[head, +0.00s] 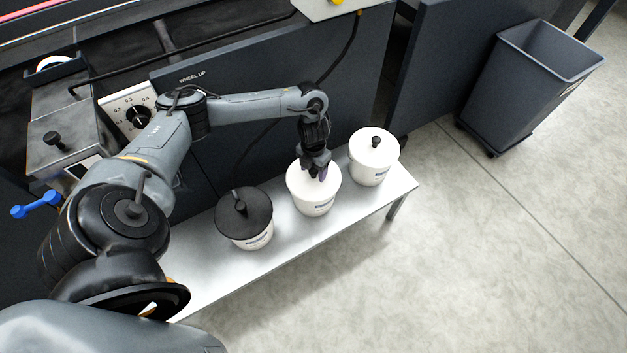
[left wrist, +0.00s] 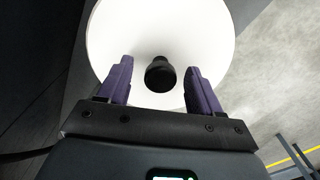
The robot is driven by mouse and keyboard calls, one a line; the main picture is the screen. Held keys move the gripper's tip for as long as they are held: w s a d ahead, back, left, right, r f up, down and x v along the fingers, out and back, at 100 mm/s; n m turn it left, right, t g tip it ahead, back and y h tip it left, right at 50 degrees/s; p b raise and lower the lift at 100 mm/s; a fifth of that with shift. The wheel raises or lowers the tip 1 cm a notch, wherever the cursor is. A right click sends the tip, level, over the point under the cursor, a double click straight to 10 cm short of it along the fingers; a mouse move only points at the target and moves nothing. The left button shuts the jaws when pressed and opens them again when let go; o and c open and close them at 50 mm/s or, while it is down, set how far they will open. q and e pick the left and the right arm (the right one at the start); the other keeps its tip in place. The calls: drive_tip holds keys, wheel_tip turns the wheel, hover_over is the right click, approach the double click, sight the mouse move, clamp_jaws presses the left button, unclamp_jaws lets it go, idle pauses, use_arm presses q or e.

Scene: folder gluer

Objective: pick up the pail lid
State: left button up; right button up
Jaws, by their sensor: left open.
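The middle white pail (head: 313,208) stands on the bench with a white pail lid (head: 300,184) on it. My left gripper (head: 321,175) points down over this lid. In the left wrist view the round white lid (left wrist: 125,35) fills the top middle, with a black knob (left wrist: 160,76) at its centre. The two purple fingers of my left gripper (left wrist: 158,68) are open, one on each side of the knob, with gaps between. I cannot tell the exact height of the fingertips against the knob. In the head view the gripper hides the knob. My right gripper is not in view.
A pail with a black lid (head: 246,213) stands to the left, and another pail with a white lid and black knob (head: 374,148) to the right. All stand on a narrow metal bench (head: 285,245) beside the dark machine panel (head: 262,105). A grey bin (head: 520,90) stands at upper right.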

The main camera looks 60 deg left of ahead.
use_arm(q)
drive_tip(key=shift+f, duration=0.5)
drive_tip(key=shift+c, duration=0.2)
drive_tip(key=c, duration=1.1)
drive_tip(key=shift+r, duration=0.1)
